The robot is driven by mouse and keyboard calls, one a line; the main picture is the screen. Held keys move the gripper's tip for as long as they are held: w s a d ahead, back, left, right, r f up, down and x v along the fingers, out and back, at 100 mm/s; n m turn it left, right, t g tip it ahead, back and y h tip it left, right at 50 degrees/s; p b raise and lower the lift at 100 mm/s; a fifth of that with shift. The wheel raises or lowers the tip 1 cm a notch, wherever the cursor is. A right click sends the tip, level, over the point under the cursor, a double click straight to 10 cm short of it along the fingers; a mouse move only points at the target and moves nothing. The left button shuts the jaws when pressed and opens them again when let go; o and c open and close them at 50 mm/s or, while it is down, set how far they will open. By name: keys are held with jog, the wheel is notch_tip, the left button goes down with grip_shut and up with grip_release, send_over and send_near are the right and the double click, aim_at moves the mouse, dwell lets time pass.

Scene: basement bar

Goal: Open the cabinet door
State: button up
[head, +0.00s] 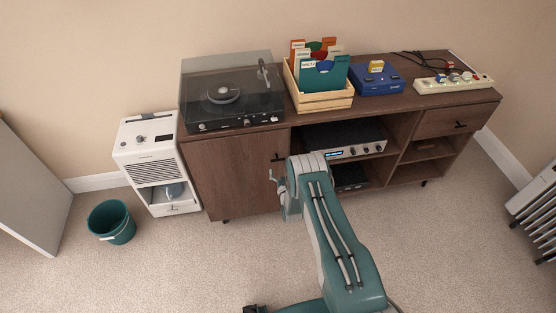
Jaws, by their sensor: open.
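The wooden cabinet (346,115) stands against the back wall. Its door (232,172) is the dark brown panel on the left side and looks closed. A small black handle (278,157) sits near the door's right edge. My gripper (272,178) is just below the handle, in front of the door's right edge, and is seen from behind. It looks empty. My arm hides part of the gripper and the lower right corner of the door. I cannot tell whether the gripper touches the door.
A turntable (228,97), a wooden crate of records (322,100), a blue box (377,82) and a power strip (455,82) are on the cabinet top. A white dehumidifier (152,160) stands close left of the door, with a teal bucket (111,222) beside it. Carpet in front is clear.

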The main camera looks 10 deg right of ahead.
aim_at(277, 160)
jog(key=w, duration=0.5)
jog(key=shift+w+a, duration=0.1)
jog(key=shift+a, duration=0.15)
jog(key=shift+w+d, duration=0.15)
jog(key=c, duration=1.1)
jog(key=shift+o, duration=0.2)
